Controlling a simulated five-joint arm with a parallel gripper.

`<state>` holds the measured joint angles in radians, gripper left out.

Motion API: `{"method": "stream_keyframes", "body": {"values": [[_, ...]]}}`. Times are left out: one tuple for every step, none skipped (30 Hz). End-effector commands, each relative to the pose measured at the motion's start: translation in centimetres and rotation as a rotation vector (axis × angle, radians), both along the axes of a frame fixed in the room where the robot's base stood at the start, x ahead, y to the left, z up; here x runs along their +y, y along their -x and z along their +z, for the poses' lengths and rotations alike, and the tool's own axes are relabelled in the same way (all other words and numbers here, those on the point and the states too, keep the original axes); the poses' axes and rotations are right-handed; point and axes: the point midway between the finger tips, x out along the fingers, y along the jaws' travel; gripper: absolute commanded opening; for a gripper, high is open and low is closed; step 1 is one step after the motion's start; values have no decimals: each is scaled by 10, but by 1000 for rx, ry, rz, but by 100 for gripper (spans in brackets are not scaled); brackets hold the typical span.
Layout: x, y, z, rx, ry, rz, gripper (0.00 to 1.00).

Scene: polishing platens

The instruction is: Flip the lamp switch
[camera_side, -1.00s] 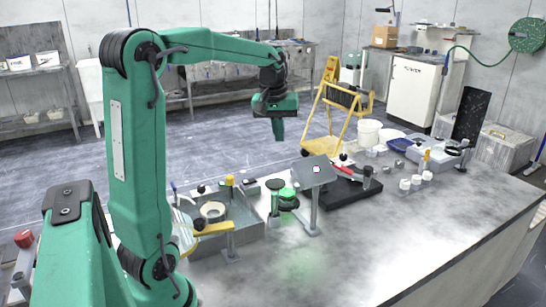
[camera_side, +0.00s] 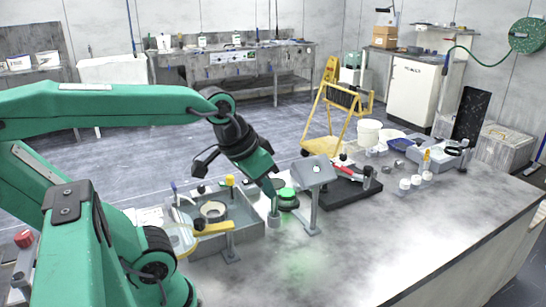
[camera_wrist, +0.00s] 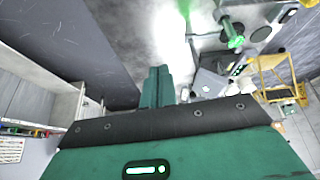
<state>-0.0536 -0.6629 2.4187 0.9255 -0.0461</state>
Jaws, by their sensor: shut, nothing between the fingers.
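A grey tilted plate (camera_side: 314,172) on a thin post bears a small light spot; it may carry the lamp switch, but I cannot make out a lever. Beside it to the left is a round green piece (camera_side: 288,199), bright on top, which may be the lamp. A green round piece (camera_wrist: 236,42) on a post shows in the wrist view. My gripper (camera_side: 272,191) is shut and empty, pointing down just left of the green piece, over a short grey post (camera_side: 273,217). Its closed fingers (camera_wrist: 157,85) also show in the wrist view. Contact cannot be told.
A grey tray (camera_side: 243,240) with a tape roll (camera_side: 213,210) and a yellow-handled part (camera_side: 213,228) lies left. A black base with a red handle (camera_side: 350,172) lies right of the plate. The front of the bench (camera_side: 370,250) is clear, with a green glow on it.

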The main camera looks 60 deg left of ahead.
Motion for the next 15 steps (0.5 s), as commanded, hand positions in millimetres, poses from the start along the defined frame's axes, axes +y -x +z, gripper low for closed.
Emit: {"method": "stream_keyframes", "body": {"values": [[-4, 6, -3, -10, -6, -28, 0], [-6, 9, -5, -14, -9, -43, 0], [-9, 11, -7, -21, -13, -59, 0], [-10, 13, -9, -23, -15, -69, 0], [-11, 15, -10, -26, -17, -76, 0], [-12, 16, -11, -29, -20, -85, 0], [-13, 17, -11, -30, -21, -90, 0], [-13, 18, -12, -31, -22, -94, 0], [-13, 18, -13, -31, -22, -97, 0], [-13, 18, -13, -31, -23, -98, 0], [-13, 18, -13, -31, -23, -98, 0], [-13, 18, -13, -31, -23, -98, 0], [-13, 18, -13, -31, -22, -96, 0], [-13, 18, -12, -30, -22, -94, 0], [-12, 17, -12, -29, -21, -90, 0]]}}
